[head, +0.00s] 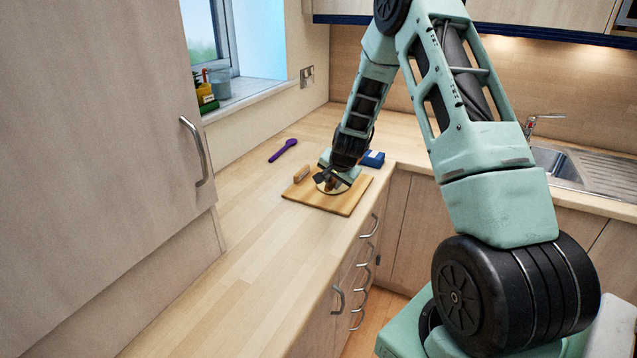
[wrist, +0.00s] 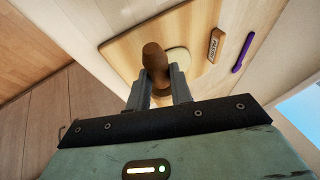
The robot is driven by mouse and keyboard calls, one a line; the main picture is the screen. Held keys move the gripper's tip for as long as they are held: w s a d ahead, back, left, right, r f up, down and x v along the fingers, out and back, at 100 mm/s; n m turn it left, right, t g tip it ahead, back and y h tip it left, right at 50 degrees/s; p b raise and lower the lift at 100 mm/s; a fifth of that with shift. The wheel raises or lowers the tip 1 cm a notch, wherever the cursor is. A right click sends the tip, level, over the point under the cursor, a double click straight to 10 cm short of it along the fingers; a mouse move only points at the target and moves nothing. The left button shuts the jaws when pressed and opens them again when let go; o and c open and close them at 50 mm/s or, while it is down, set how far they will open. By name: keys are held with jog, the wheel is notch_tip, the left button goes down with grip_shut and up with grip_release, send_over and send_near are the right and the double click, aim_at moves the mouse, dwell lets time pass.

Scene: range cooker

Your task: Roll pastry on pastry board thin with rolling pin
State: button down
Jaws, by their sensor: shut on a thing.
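The pastry board (head: 345,207) lies on the wooden worktop; it also shows in the wrist view (wrist: 125,48). The pale, round pastry (wrist: 181,61) lies on the board, partly hidden by the pin and my gripper. My gripper (head: 330,179) is low over the board in the head view. In the wrist view my gripper (wrist: 159,88) is shut on the brown rolling pin (wrist: 154,58), whose rounded end points toward the camera. The pin overlaps the pastry's edge in that view; I cannot tell whether they touch.
A small wooden block with lettering (wrist: 216,45) stands at the board's edge, also in the head view (head: 301,173). A blue box (head: 373,159) is behind the board. The worktop's near left stretch is clear.

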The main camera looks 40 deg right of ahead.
dwell(0.4)
jog(key=shift+f+b, duration=2.6)
jog(key=shift+f, duration=0.2)
jog(key=shift+f+b, duration=0.7)
jog(key=shift+f, duration=0.05)
